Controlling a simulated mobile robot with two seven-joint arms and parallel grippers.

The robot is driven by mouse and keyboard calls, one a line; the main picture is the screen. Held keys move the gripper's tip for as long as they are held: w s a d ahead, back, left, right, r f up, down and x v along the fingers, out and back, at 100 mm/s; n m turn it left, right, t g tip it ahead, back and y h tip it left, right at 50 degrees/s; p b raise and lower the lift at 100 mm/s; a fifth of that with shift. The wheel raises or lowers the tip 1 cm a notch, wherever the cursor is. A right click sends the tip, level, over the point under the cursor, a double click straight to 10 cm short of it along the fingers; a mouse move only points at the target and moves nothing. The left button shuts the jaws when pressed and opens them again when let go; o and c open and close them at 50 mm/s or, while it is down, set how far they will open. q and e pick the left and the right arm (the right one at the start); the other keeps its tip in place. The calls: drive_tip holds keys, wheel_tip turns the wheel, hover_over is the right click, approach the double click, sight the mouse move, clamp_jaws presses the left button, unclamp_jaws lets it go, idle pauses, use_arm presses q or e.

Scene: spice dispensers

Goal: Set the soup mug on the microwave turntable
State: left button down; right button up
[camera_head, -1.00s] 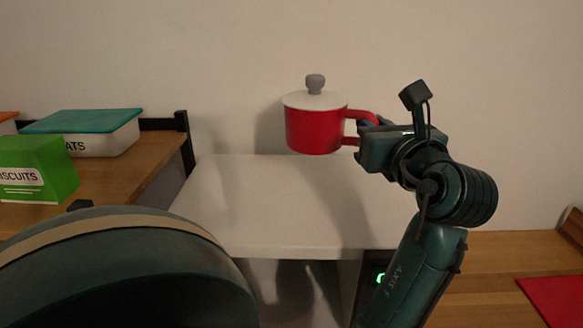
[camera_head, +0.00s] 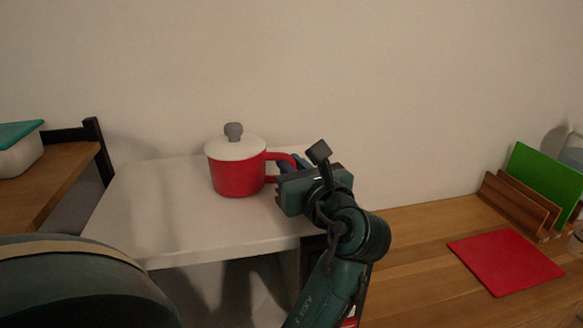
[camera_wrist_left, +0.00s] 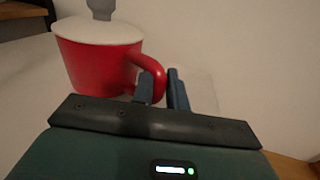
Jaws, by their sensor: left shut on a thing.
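The red soup mug (camera_head: 237,178) has a white lid with a grey knob. It is upright at the white top of the box-like unit, probably the microwave (camera_head: 170,215); I cannot tell whether it touches that top. My left gripper (camera_head: 284,166) is at the mug's right side, shut on its red handle. In the left wrist view the mug (camera_wrist_left: 92,62) stands to the left, with its handle at the fingers (camera_wrist_left: 163,88). The turntable is not visible. My right gripper is not in view.
A wooden shelf with a teal-lidded container (camera_head: 18,150) is at the left. To the right, a wooden counter (camera_head: 420,225) holds a red mat (camera_head: 505,262) and a rack (camera_head: 515,203) with a green board. The wall is close behind the white top.

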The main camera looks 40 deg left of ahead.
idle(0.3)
use_arm(q)
drive_tip(key=c, duration=1.8)
unclamp_jaws()
drive_tip(key=shift+f, duration=0.15)
drive_tip(key=o, duration=0.4)
drive_tip(key=shift+r, duration=0.2)
